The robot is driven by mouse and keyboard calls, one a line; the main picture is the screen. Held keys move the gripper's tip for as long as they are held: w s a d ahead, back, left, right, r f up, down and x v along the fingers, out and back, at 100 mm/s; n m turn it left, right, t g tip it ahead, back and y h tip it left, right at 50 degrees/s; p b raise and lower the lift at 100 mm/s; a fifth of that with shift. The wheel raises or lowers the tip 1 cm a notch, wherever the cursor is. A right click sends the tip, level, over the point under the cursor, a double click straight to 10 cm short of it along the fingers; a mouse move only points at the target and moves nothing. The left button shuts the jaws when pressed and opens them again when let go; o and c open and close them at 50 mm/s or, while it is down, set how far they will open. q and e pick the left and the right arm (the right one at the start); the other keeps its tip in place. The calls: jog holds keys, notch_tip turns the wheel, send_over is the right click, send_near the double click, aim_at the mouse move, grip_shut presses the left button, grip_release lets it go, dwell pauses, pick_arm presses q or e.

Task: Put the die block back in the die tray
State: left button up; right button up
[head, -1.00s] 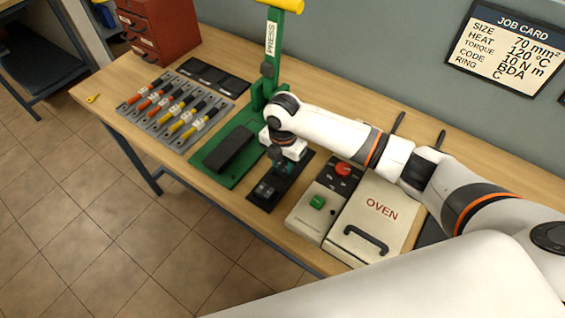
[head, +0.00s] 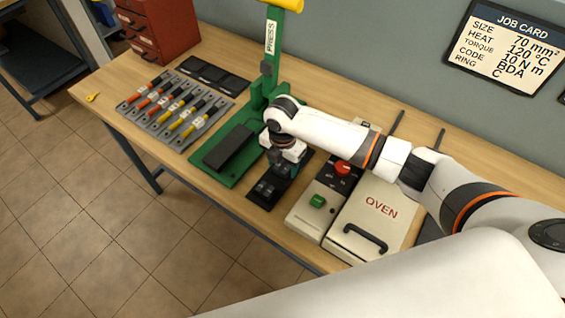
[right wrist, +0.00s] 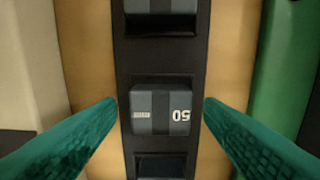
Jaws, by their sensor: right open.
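The die tray (head: 265,205) is a long black tray on the bench between the green press and the oven. In the right wrist view the tray (right wrist: 160,55) runs from top to bottom. A dark grey die block marked 50 (right wrist: 160,109) sits at its middle, with the number upside down. Another grey block (right wrist: 160,5) shows at the top edge. My right gripper (head: 284,170) is over the tray. Its teal fingers (right wrist: 160,103) are open, one on each side of the 50 block, apart from it. My left gripper is not in view.
The green press (head: 228,150) stands left of the tray. The oven (head: 372,215), with a control box (head: 318,203) beside it, stands right. A grey rack of coloured-handled tools (head: 175,112) and a red drawer cabinet (head: 160,28) are farther left.

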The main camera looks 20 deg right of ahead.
aim_at(282, 167)
notch_tip(282, 167, up, 12)
jog(key=b, duration=0.1)
jog(key=shift+b, duration=0.3)
